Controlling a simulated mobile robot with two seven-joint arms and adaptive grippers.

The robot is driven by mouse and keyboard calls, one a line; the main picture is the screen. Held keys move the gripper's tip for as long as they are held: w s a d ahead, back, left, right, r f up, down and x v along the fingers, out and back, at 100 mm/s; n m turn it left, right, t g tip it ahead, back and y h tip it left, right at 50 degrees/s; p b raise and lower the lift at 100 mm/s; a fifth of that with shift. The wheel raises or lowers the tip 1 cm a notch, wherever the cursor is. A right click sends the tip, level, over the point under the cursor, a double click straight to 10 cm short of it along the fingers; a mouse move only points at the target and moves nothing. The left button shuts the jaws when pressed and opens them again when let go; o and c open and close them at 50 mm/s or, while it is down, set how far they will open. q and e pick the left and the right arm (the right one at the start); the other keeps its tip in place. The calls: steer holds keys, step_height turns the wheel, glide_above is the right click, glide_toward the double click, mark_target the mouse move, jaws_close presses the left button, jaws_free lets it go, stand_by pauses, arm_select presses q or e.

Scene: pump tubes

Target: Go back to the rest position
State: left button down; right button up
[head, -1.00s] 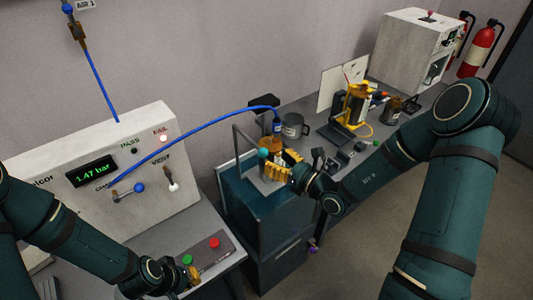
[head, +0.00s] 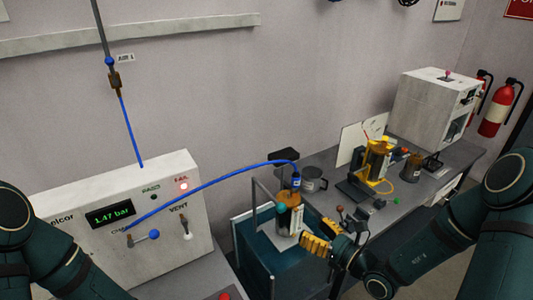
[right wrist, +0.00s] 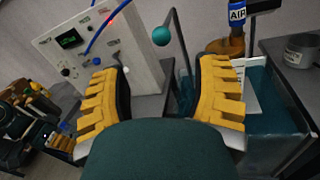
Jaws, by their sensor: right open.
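My right gripper (head: 318,244) is open with nothing between its yellow fingers, beside the teal fixture (head: 250,262) that holds the pump tube. In the right wrist view its open fingers (right wrist: 163,95) show with the teal ball (right wrist: 161,36) of a bent lever beyond them. The orange-brown pump tube (head: 290,199) stands upright in the fixture with a blue-capped fitting on top; a blue hose (head: 215,180) runs from the tester to it.
The white tester (head: 120,225) reads 1.47 bar, with its FAIL lamp lit red. A grey mug (head: 312,180) stands behind the fixture. The bench at right holds a yellow-framed device (head: 377,160) and a white cabinet (head: 432,108). Fire extinguishers (head: 497,110) stand by the wall.

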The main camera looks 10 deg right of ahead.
steer(key=s+a+f+n+g+y+b, duration=0.3)
steer(key=s+a+f+n+g+y, duration=0.1)
steer(key=s+a+f+n+g, duration=0.7)
steer(key=s+a+f+n+g+h+b, duration=0.2)
steer(key=s+f+n+g+h+b, duration=0.15)
steer(key=s+f+n+g, duration=0.5)
steer(key=w+f+n+t+h+b, duration=0.2)
steer(key=w+f+n+t+h, duration=0.3)
steer(key=f+n, duration=0.5)
steer(key=shift+w+n+t+h+b, duration=0.4)
steer(key=shift+w+t, duration=0.15)
steer(key=shift+w, duration=0.35)
